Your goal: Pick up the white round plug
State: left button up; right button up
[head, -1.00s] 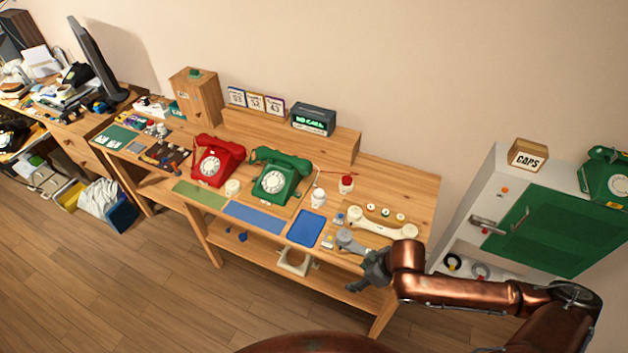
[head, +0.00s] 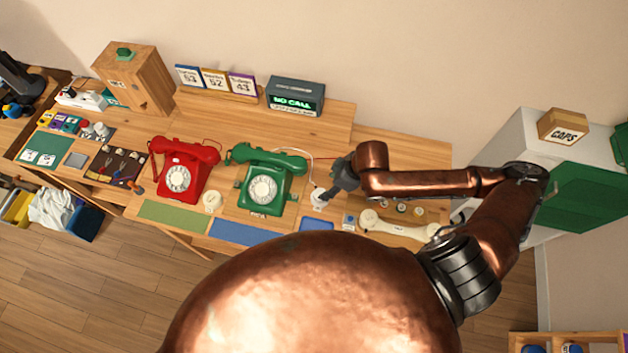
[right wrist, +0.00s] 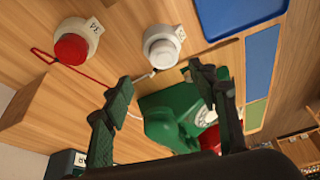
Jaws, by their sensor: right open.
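The white round plug (right wrist: 160,52) stands on the wooden desk in the right wrist view, with a pale cord running from it and a small label beside it. In the head view the white plug (head: 318,196) shows just right of the green phone, partly covered by my gripper. My right gripper (right wrist: 160,78) is open and empty, its two fingers spread below the plug in the picture and apart from it. In the head view the right gripper (head: 330,190) hangs close over the plug. My left gripper is out of view.
A red round plug (right wrist: 71,48) with a red cord stands left of the white one. The green phone (right wrist: 172,122) lies beyond the fingers. A blue tray (right wrist: 235,14) is near the plug. The red phone (head: 177,178) stands farther left. A cream handset (head: 392,228) lies to the right.

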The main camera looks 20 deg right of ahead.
aim_at(320, 193)
jog(key=x, duration=0.2)
jog(key=shift+a+f, duration=0.2)
jog(key=shift+f, duration=0.15)
jog(key=b+x, duration=0.1)
jog(key=x, duration=0.3)
jog(key=shift+s+a+f, duration=0.1)
jog(key=shift+a, duration=0.05)
jog(key=shift+f, duration=0.15)
jog(key=c, duration=1.1)
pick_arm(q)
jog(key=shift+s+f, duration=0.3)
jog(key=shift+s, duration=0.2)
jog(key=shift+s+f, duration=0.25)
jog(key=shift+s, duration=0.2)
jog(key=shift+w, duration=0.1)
